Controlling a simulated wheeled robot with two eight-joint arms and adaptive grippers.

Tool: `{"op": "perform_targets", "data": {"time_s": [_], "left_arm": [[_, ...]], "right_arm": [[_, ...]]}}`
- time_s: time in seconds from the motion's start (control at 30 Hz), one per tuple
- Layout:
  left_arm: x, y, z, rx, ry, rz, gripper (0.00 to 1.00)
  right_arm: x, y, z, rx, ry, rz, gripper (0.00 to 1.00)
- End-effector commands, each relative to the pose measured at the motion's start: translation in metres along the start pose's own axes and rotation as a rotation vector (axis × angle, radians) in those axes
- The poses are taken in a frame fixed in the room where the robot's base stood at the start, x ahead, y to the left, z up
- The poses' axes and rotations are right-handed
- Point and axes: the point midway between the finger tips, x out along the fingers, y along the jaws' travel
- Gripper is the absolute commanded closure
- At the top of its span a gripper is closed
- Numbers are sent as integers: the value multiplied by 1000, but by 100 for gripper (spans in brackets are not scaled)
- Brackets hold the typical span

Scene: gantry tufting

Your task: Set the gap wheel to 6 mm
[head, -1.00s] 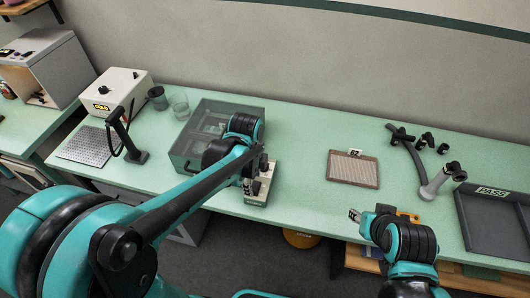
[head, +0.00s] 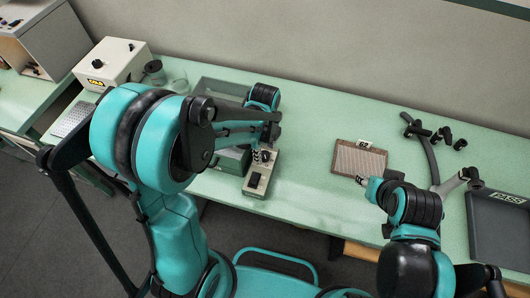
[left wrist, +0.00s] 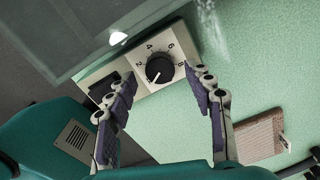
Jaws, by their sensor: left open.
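The gap wheel (left wrist: 159,69) is a round black knob on a pale control box (head: 257,182). In the left wrist view the numbers 2, 4, 6 and 8 run around its upper side. Its white mark points to the lower left, away from the 6 and below the 2. My left gripper (left wrist: 158,78) is open, with one finger on each side of the wheel in that view; I see no contact.
A transparent-walled case (head: 222,86) stands behind the control box. The brown mesh panel (head: 358,160) lies to the right on the green bench. A grey tray (head: 498,232) marked PASS and a jointed arm fixture (head: 434,155) are farther right. Bench between box and panel is clear.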

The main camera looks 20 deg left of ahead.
Motion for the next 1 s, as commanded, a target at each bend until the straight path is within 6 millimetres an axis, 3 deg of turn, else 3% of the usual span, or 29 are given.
{"op": "perform_targets", "data": {"time_s": [0.13,0.43,0.47,0.63,1.0], "left_arm": [[16,0,0,0,0,0,47],[18,0,0,-1,0,0,47],[18,0,0,-1,0,0,50],[18,0,0,-1,0,0,95],[18,0,0,-32,0,0,97]], "right_arm": [[4,0,3,0,0,0,60],[4,0,2,0,0,0,60],[4,0,2,0,0,0,60],[4,0,2,0,0,0,60],[5,0,3,0,0,0,60]]}}
